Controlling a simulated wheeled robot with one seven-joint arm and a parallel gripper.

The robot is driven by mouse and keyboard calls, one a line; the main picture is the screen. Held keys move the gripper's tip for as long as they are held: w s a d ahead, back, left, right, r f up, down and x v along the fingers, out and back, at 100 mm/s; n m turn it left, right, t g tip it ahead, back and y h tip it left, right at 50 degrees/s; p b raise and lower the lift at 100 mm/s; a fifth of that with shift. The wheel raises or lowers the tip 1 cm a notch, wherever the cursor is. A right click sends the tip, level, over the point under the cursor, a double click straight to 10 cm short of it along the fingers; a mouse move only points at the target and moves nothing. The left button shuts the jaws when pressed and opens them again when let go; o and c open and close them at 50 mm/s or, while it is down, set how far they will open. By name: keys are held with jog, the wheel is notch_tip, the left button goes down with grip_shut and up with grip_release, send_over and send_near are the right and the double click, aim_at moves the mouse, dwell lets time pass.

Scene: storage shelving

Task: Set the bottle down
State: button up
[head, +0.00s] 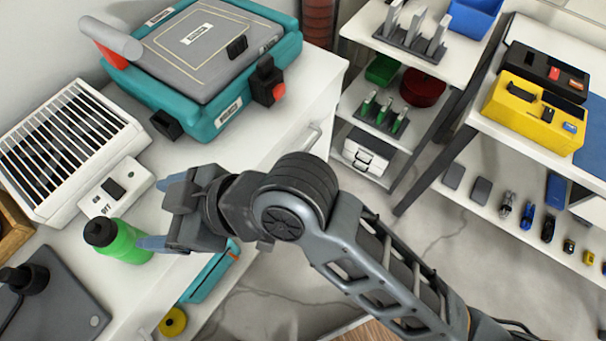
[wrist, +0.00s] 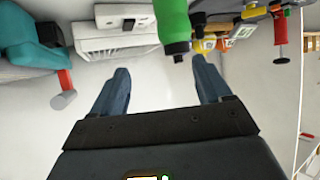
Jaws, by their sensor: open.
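The green bottle (head: 128,243) with a black cap is on the white counter at the left in the head view, and it appears to stand upright. My gripper (head: 157,213) is open and empty beside it, to its right. One fingertip overlaps the bottle's edge in the head view; I cannot tell whether they touch. In the wrist view the bottle (wrist: 174,20) is at the top, just beyond the spread fingers of my gripper (wrist: 162,78) and nearer the right finger. Part of the bottle is cut off by the frame there.
A white slatted device (head: 70,150) stands behind the bottle. A teal case (head: 205,65) is at the back of the counter. A dark grey plate (head: 60,300) lies in front. A yellow roll (head: 173,322) is lower down. Shelves (head: 500,140) with tools stand at the right.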

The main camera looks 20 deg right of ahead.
jog(key=s+d+f+m+t+h, duration=0.3)
jog(key=s+d+m, duration=0.1)
jog(key=d, duration=0.7)
jog(key=s+d+f+m+t+h, duration=0.3)
jog(key=s+d, duration=0.1)
jog(key=d, duration=0.7)
jog(key=s+d+r+m+t+h, duration=0.1)
jog(key=s+d+r, duration=0.3)
jog(key=s, duration=0.4)
jog(key=s+d+r+m+t+h, duration=0.1)
jog(key=s+d+r+m+h, duration=0.2)
jog(key=s, duration=0.5)
jog(key=shift+s+d+r+m+t+h, duration=0.15)
jog(key=shift+d+r+m+t+h, duration=0.2)
jog(key=shift+d+r+m, duration=0.5)
jog(key=shift+d+f+n, duration=0.2)
jog(key=shift+f+n, duration=0.05)
